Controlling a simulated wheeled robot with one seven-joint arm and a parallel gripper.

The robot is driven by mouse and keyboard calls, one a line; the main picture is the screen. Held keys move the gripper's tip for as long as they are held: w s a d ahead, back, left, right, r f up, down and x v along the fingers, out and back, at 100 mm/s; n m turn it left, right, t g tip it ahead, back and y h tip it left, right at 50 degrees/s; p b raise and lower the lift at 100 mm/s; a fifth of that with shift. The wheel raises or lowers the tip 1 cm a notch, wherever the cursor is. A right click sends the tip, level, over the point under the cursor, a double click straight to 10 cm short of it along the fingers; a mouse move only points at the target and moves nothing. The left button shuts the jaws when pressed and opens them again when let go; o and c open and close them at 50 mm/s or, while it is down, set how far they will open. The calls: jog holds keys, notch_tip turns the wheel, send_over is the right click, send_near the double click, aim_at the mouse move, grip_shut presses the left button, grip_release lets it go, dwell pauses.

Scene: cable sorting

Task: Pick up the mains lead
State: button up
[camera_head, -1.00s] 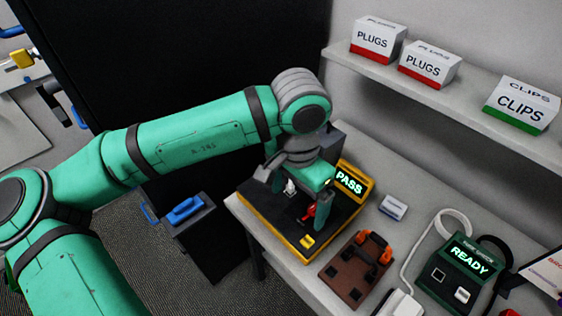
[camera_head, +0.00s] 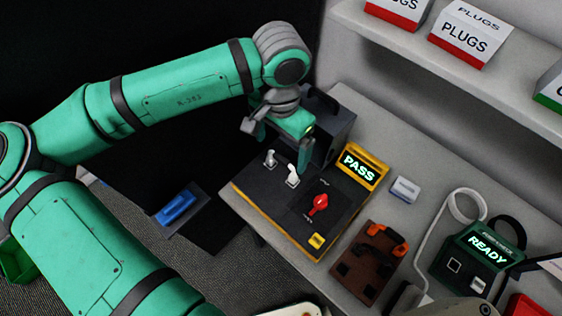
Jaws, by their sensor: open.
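No lead is labelled as mains. A white cord (camera_head: 424,243) runs along the bench left of the green READY unit (camera_head: 470,263) and loops behind it. A black cord (camera_head: 513,229) curves behind that unit. I cannot tell which is the mains lead; the lower end of the white cord is hidden or out of clear view. My gripper (camera_head: 281,150) is open and empty. It hangs over the back of the black test panel (camera_head: 268,196), well left of both cords.
The panel has a yellow rim, white levers (camera_head: 292,177), a red knob (camera_head: 318,204), a yellow button (camera_head: 317,240) and a PASS display (camera_head: 359,168). A brown block (camera_head: 358,275) with black and orange parts stands between panel and cords. A shelf (camera_head: 420,65) overhangs the back.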

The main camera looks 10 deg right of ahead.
aim_at(282, 157)
jog(key=shift+f, duration=0.25)
jog(key=shift+d+f, duration=0.1)
jog(key=shift+f, duration=2.5)
jog(key=shift+c, duration=0.5)
jog(key=c, duration=1.1)
jog(key=shift+d, duration=0.1)
